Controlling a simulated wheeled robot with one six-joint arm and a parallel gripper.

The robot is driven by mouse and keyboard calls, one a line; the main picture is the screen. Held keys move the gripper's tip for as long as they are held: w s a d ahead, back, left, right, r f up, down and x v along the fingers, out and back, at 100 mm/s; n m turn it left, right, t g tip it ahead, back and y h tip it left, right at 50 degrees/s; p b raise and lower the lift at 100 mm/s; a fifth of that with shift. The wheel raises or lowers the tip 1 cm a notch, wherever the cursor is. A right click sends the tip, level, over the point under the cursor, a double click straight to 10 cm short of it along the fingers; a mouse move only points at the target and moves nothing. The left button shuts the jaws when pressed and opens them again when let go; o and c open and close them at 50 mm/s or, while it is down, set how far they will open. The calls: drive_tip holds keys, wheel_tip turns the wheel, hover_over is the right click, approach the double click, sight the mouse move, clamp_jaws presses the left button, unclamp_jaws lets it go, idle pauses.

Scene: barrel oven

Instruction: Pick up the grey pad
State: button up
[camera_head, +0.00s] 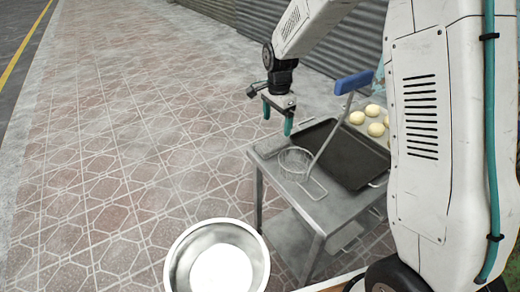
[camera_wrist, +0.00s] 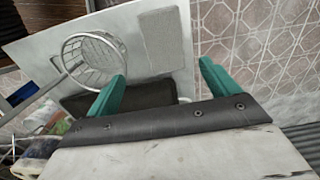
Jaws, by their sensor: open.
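In the head view the pad (camera_head: 271,146) is a small grey patch at the table's left corner. My gripper (camera_head: 277,117) is above that side of the table with its teal fingers apart and nothing between them. In the wrist view the gripper (camera_wrist: 162,75) shows both fingertips, with the pad beyond them and apart from them.
A steel bowl (camera_head: 185,262) is at the front. Paved floor lies open to the left.

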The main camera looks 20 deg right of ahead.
sight(273, 143)
drive_tip(key=f, duration=0.3)
drive_tip(key=shift+w+a+f, duration=0.1)
drive_tip(key=shift+w+a, duration=0.1)
drive_tip(key=shift+a, duration=0.2)
drive_tip(key=f, duration=0.5)
drive_tip(key=shift+w+f, duration=0.2)
drive_tip(key=shift+f, duration=0.2)
drive_tip(key=c, duration=1.1)
